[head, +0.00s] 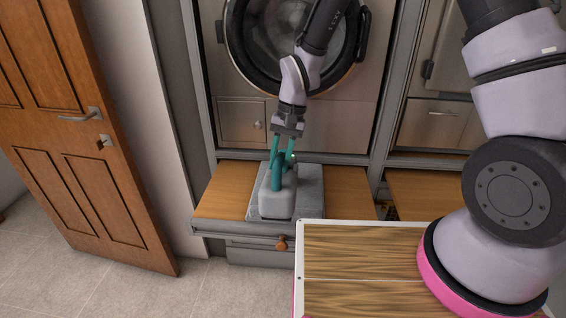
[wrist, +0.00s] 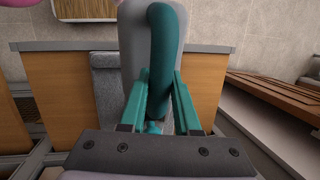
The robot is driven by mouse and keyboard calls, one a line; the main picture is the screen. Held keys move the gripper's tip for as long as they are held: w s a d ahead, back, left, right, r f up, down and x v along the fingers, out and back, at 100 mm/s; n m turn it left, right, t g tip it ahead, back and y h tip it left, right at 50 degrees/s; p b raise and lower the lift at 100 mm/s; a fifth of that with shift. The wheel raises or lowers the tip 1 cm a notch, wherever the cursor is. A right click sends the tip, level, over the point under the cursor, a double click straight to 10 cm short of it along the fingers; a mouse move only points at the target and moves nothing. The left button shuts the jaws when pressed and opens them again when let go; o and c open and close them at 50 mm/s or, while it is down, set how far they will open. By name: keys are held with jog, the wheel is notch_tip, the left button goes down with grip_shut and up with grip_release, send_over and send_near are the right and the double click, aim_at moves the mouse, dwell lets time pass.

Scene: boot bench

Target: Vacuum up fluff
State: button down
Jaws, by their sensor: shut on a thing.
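A handheld vacuum with a grey body (head: 278,206) and a teal handle (wrist: 166,40) is on a grey mat (head: 310,188) on the wooden bench. Whether it rests on the mat or is just above it, I cannot tell. My gripper (head: 282,157) reaches down from above with its teal fingers shut on the handle. In the wrist view, the fingers (wrist: 160,85) stand on both sides of the handle, and the vacuum body (wrist: 134,45) extends beyond them. I cannot make out any fluff; the vacuum and gripper hide part of the mat.
The bench top (head: 225,190) is bare wood left and right of the mat. A front-loading machine (head: 240,90) stands behind it. A wooden door (head: 85,140) is open at left. A wood-grain board (head: 360,250) with a white edge fills the lower right foreground.

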jog(key=shift+w+d, duration=0.1)
jog(key=shift+w, duration=3.85)
jog(key=shift+a, duration=1.8)
jog(key=shift+s+a, duration=0.1)
jog(key=shift+s, duration=4.2)
notch_tip(320, 180, up, 6)
jog(key=shift+w, duration=0.1)
jog(key=shift+w, duration=0.1)
